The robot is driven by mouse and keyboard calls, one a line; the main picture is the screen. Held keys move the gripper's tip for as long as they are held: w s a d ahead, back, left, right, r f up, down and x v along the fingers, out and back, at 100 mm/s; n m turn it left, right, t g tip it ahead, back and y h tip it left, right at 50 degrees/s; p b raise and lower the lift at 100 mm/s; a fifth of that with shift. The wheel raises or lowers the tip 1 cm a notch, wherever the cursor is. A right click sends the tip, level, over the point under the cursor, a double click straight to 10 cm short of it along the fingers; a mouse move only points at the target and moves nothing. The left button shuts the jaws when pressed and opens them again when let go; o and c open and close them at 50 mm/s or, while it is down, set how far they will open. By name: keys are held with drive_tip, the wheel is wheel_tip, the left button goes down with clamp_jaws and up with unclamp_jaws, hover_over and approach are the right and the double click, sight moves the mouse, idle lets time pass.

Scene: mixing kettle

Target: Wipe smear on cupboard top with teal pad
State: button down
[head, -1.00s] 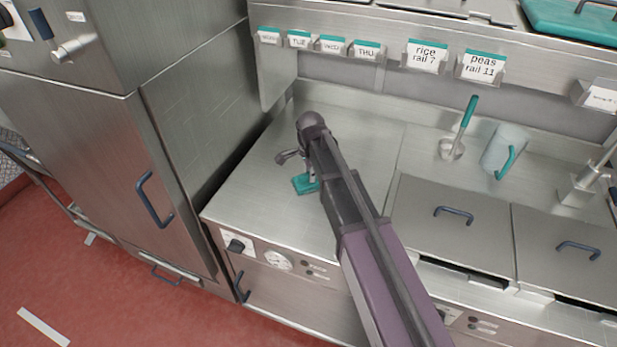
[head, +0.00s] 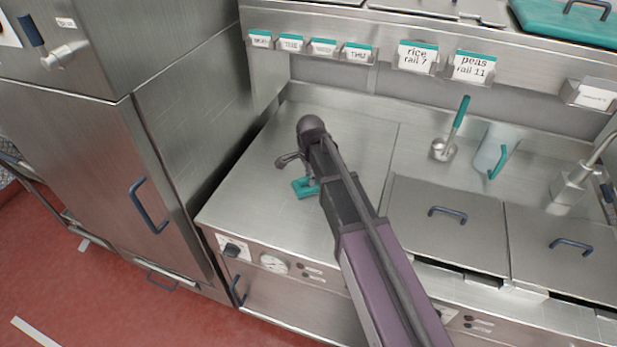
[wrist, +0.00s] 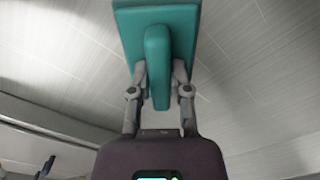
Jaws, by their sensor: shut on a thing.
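The teal pad (head: 303,188) is low over the steel cupboard top (head: 258,180), left of my arm in the head view; I cannot tell whether it touches the surface. In the wrist view the teal pad (wrist: 186,30) shows its flat plate and raised grip bar. My gripper (wrist: 158,82) has one finger on each side of that bar and is shut on it. In the head view my gripper (head: 306,178) is partly hidden by my own arm. No smear can be made out; the pad and arm cover part of the top.
A tall steel cabinet (head: 75,150) stands at the left. Lidded wells (head: 450,215), a ladle (head: 452,135) and a jug (head: 493,150) are to the right. A label rail (head: 330,52) runs along the back. The left part of the top is clear.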

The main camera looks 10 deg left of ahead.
sight(306, 192)
drive_tip(key=shift+s, duration=0.15)
drive_tip(key=shift+s+a+f, duration=0.1)
drive_tip(key=shift+s+a, duration=0.05)
drive_tip(key=shift+s, duration=0.65)
drive_tip(key=shift+s+a, duration=0.15)
drive_tip(key=shift+s, duration=0.65)
drive_tip(key=shift+s, duration=0.2)
drive_tip(key=shift+s+a, duration=0.2)
drive_tip(key=shift+s, duration=0.55)
drive_tip(key=shift+s+a, duration=0.15)
drive_tip(key=shift+s, duration=0.6)
drive_tip(key=shift+s, duration=0.1)
drive_tip(key=shift+s+a+f, duration=0.1)
drive_tip(key=shift+s+a, duration=0.05)
drive_tip(key=shift+s, duration=0.7)
drive_tip(key=shift+s+a, duration=0.15)
drive_tip(key=shift+s, duration=0.65)
drive_tip(key=shift+w, duration=0.2)
